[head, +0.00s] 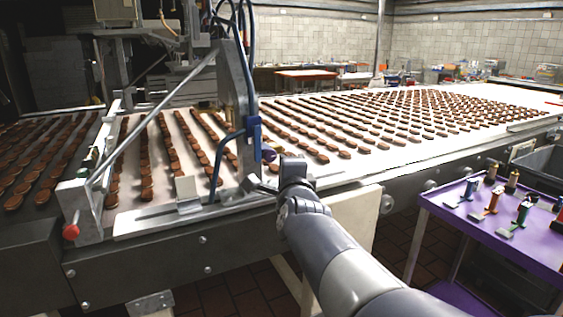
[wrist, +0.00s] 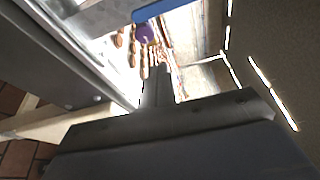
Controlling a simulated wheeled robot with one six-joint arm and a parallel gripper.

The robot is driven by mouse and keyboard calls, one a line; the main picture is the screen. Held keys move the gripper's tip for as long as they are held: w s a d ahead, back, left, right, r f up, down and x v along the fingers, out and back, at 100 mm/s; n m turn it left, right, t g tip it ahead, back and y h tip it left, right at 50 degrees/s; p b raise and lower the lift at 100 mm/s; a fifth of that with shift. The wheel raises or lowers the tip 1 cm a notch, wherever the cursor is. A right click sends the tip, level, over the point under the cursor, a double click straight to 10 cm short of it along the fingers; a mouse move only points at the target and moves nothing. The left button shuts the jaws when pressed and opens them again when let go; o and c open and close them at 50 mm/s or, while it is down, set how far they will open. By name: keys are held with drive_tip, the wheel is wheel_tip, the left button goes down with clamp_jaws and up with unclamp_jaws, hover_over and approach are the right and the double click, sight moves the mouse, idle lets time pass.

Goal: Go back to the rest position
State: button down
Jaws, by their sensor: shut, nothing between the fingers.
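My gripper (head: 268,186) is at the front edge of the conveyor, beside the upright machine frame, at the end of my grey arm. In the wrist view my gripper (wrist: 161,72) shows as narrow fingers together, shut and empty. A purple knob (head: 268,153) on the machine is just beyond it; the knob also shows in the wrist view (wrist: 146,33). The fingertips appear apart from the knob, though the exact gap is hard to tell.
The conveyor (head: 340,172) carries many rows of brown biscuits. The metal machine frame (head: 236,95) with blue hoses stands close at the left. A purple cart (head: 490,233) with several coloured-handled tools is at the right. Tiled floor shows between conveyor and cart.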

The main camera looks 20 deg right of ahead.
drive_tip(key=shift+s+a, duration=0.15)
drive_tip(key=shift+s, duration=0.45)
